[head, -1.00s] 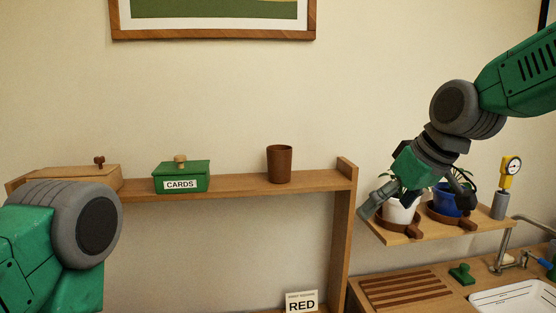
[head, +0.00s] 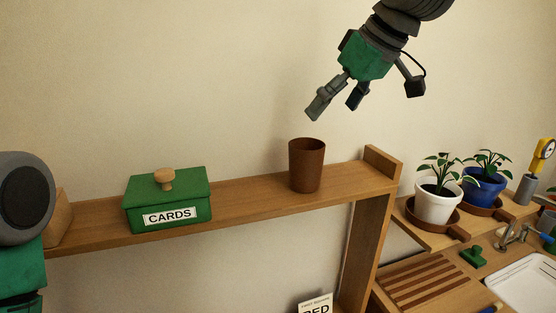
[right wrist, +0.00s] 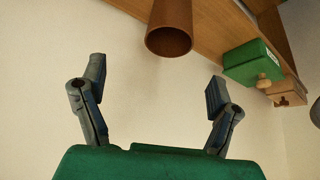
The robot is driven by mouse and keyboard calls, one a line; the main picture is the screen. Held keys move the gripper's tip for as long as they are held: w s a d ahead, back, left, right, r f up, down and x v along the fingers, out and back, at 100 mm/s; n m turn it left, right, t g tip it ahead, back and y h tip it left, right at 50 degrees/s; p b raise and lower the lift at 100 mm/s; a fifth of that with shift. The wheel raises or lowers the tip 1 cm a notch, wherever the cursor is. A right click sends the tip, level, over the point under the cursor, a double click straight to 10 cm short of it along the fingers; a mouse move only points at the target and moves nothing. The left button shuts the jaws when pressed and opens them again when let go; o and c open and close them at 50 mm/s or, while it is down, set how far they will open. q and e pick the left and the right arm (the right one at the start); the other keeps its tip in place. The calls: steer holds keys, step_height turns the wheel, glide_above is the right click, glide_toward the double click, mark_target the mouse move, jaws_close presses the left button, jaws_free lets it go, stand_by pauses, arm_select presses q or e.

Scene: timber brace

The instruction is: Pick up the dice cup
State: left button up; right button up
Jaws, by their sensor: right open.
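The brown dice cup (head: 307,166) stands upright on the wooden shelf (head: 250,200), near the shelf's right end. My right gripper (head: 340,108) is above the cup and a little to its right, open and empty, pointing down and to the left. In the right wrist view the cup (right wrist: 170,28) shows beyond the open fingers (right wrist: 155,88), with its open mouth facing the camera. The fingers do not touch it. Part of my left arm shows at the left edge of the head view, but its gripper is out of view.
A green CARDS box (head: 168,200) with a knobbed lid sits left of the cup. An upright end board (head: 382,165) closes the shelf's right end. Potted plants (head: 438,200) stand on a lower shelf at right. The wall above the cup is clear.

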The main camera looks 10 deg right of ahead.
mark_target(299, 153)
steer(key=p+x, duration=0.1)
steer(key=x, duration=0.3)
steer(key=p+x, duration=0.1)
steer(key=x, duration=0.3)
steer(key=s+a+x, duration=0.1)
steer(key=x, duration=0.3)
steer(key=shift+a+f+p, duration=0.1)
steer(key=shift+f+p, duration=0.15)
steer(key=shift+p, duration=0.15)
steer(key=shift+w+f, duration=0.2)
steer(key=shift+w, duration=0.05)
steer(key=shift+d, duration=0.3)
steer(key=shift+s, duration=0.2)
steer(key=c, duration=1.2)
steer(key=shift+c, duration=0.4)
arm_select(q)
steer(key=shift+s+r, duration=0.2)
steer(key=shift+r, duration=0.65)
steer(key=shift+s+r, duration=0.2)
steer(key=shift+r, duration=0.6)
arm_select(e)
steer(key=shift+w+a+r, duration=0.1)
steer(key=shift+w+a, duration=0.05)
steer(key=shift+a, duration=0.25)
